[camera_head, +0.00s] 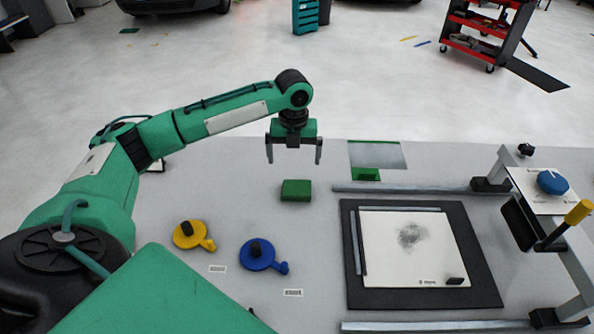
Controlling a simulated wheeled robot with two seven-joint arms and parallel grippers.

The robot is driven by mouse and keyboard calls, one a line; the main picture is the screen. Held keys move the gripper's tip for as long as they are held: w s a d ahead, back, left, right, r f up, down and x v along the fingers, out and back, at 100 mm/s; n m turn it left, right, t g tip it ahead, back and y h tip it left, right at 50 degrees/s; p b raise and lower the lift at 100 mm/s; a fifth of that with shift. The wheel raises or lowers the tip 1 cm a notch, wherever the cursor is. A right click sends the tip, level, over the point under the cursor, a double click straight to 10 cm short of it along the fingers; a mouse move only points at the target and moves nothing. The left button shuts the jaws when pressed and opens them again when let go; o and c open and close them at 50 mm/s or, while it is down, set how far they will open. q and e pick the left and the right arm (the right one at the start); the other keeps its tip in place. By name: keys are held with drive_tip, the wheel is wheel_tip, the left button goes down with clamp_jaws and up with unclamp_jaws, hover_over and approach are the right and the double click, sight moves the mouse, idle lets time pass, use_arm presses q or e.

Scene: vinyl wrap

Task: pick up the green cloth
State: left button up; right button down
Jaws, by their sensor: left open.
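The green cloth (296,190) is a small folded green block lying flat on the grey table, left of the black board. My left gripper (294,159) is open and empty, its two fingers pointing down. In the picture it hangs just above the cloth and apart from it. My right gripper is not in view.
A yellow tool (188,235) and a blue tool (257,254) lie on the table (240,185) left of a black board (470,270) with a white sheet (400,265). Metal rails (410,189) run beside the board. A frame with a blue knob (552,182) stands at the right.

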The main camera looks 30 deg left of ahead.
use_arm(q)
drive_tip(key=p, duration=0.2)
hover_over(296, 189)
wheel_tip(296, 189, down, 8)
drive_tip(key=shift+s+a+r, duration=0.15)
drive_tip(key=shift+r, duration=0.05)
drive_tip(key=shift+f, duration=0.5)
drive_tip(key=f, duration=0.1)
drive_tip(key=f+p, duration=0.1)
drive_tip(key=f, duration=0.2)
drive_tip(key=shift+w+f, duration=0.25)
drive_tip(key=shift+f, duration=0.1)
drive_tip(key=c, duration=0.9)
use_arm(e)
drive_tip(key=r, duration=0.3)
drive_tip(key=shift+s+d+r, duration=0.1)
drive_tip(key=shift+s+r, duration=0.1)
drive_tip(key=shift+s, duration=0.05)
